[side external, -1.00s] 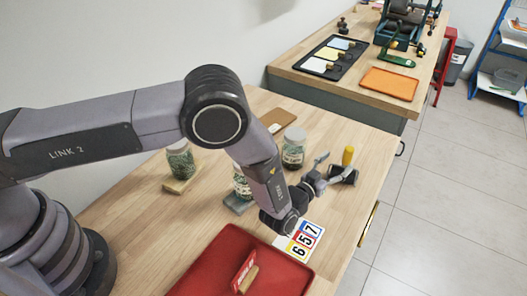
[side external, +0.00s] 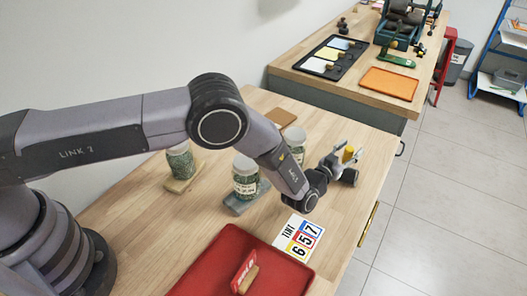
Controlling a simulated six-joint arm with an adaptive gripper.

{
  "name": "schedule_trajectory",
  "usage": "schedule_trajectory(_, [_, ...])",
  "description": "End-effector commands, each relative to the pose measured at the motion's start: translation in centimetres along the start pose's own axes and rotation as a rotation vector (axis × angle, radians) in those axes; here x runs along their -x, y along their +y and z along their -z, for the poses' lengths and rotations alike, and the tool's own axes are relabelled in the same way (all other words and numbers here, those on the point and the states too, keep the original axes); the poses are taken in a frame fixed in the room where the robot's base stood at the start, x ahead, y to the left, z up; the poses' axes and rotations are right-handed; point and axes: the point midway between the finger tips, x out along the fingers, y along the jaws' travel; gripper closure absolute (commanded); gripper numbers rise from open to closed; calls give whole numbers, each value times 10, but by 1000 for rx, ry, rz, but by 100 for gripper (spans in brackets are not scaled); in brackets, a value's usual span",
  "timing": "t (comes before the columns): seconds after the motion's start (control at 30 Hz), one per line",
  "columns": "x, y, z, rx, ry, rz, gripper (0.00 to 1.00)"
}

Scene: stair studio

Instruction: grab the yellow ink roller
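The yellow ink roller stands near the right edge of the wooden table, with its yellow handle (side external: 349,155) upright and its dark roller end (side external: 350,177) low on the tabletop. My gripper (side external: 349,151) is at the handle, with one finger to either side of it. The fingers look apart and open around the handle; whether either touches it is too small to tell. The gripper body hides part of the roller's left side.
Glass jars stand left of and behind my gripper, one on a grey block (side external: 246,199) and one on a wooden block (side external: 183,182). A number card (side external: 300,238) and a red tray (side external: 215,268) lie nearer. A second table (side external: 350,82) stands behind.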

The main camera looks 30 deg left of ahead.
Motion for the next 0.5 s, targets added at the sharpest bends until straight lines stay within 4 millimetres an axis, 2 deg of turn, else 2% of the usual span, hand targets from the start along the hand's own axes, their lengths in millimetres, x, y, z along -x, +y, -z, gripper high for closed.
schedule_trajectory(0.03, [0, 0, 0, 0, 0, 0, 70])
schedule_trajectory(0.27, [0, 0, 0, 0, 0, 0, 100])
schedule_trajectory(0.5, [0, 0, 1, 1, 2, 0, 100])
